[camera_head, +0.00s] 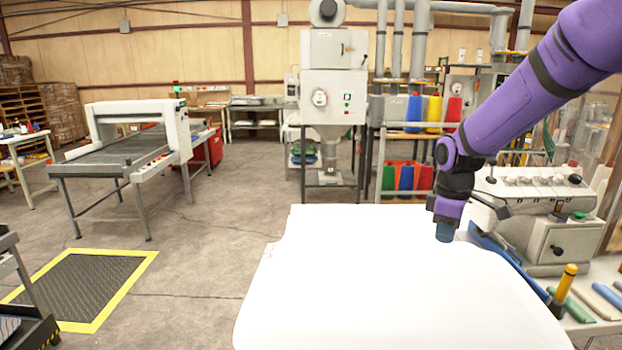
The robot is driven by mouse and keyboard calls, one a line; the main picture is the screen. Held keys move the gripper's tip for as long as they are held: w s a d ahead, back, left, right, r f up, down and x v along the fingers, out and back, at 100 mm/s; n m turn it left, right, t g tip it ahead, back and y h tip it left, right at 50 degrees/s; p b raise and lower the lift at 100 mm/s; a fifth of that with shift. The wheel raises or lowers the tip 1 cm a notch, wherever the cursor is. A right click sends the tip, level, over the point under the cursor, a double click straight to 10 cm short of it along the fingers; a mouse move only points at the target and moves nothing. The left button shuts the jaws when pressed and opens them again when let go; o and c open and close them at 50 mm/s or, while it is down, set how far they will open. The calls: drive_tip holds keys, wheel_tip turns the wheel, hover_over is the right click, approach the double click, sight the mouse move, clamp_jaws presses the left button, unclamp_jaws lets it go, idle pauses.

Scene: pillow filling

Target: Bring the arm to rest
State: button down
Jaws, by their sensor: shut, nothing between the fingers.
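My purple arm reaches in from the upper right and bends down at a dark wrist. My gripper (446,233) points down at its end, shut, with nothing seen held. It is over the right part of a large white surface (365,290), near its back right edge. I cannot tell whether the tip touches the surface. The white surface has soft, rounded edges and fills the lower middle of the view.
A sewing machine (555,225) stands right of the gripper, close by. A yellow-handled tool (563,288) is at the front right. Behind stand a grey filling machine (333,82) and a rack with coloured bins (406,178). A conveyor machine (125,150) is at left, with open floor before it.

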drive_tip(key=s+r+m+t, duration=0.3)
drive_tip(key=s+r+m, duration=0.3)
drive_tip(key=s+r, duration=0.7)
drive_tip(key=s+d+r+m+t, duration=0.1)
drive_tip(key=s+m, duration=0.4)
drive_tip(key=s, duration=1)
drive_tip(key=shift+s+d+r+m+t, duration=0.2)
drive_tip(key=shift+r+m+t, duration=0.1)
drive_tip(key=shift+t, duration=0.2)
drive_tip(key=g, duration=0.5)
hover_over(427, 281)
wheel_tip(427, 281, down, 15)
drive_tip(key=shift+f, duration=3.35)
